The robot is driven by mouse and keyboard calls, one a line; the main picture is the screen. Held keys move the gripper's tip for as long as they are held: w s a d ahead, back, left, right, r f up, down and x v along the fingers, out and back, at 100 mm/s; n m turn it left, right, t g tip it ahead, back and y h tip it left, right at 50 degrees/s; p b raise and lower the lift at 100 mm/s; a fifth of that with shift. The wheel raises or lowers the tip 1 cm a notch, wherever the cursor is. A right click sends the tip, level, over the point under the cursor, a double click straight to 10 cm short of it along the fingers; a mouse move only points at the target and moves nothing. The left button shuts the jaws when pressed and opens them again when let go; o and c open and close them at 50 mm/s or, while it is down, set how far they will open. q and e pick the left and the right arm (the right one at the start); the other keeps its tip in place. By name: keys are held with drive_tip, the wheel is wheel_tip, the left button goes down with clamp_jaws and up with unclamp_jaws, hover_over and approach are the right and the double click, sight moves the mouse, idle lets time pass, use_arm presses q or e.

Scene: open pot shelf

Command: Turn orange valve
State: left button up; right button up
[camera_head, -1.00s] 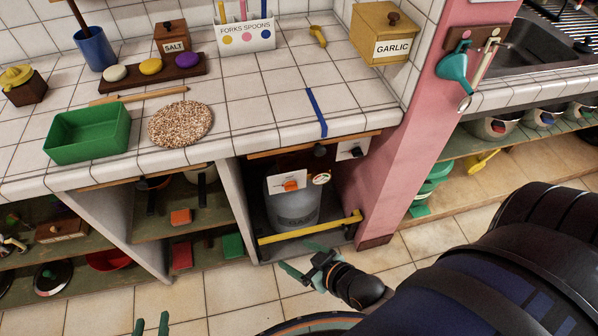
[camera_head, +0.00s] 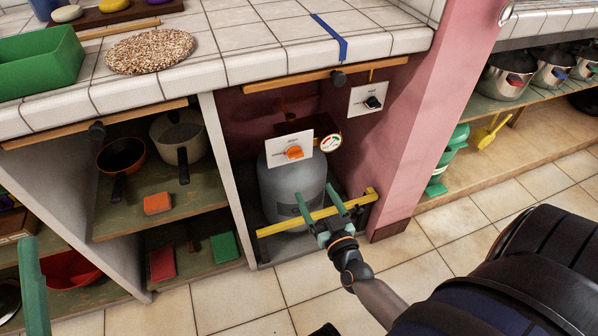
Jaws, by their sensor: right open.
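The orange valve (camera_head: 294,153) sits on a white plate on top of a grey gas cylinder (camera_head: 293,187), inside the open bay under the counter. A round gauge (camera_head: 331,142) is just right of it. My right gripper (camera_head: 319,202) is open and empty, with its green fingers pointing up, in front of the cylinder and below the valve. It overlaps the yellow bar (camera_head: 350,206) in the picture; I cannot tell if they touch. Part of my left gripper (camera_head: 33,285) shows at the lower left edge, far from the valve. Its opening is not clear.
The yellow bar crosses the front of the bay low down. A side wall stands left and a pink pillar (camera_head: 407,120) right. Shelves with pots (camera_head: 180,140) are at left. The tiled floor in front is clear.

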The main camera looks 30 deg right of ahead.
sight(295, 154)
drive_tip(key=b+x, duration=0.3)
drive_tip(key=x, duration=0.9)
drive_tip(key=shift+w+d+b, duration=0.15)
drive_tip(key=shift+w+b, duration=0.1)
drive_tip(key=shift+b, duration=0.05)
clamp_jaws()
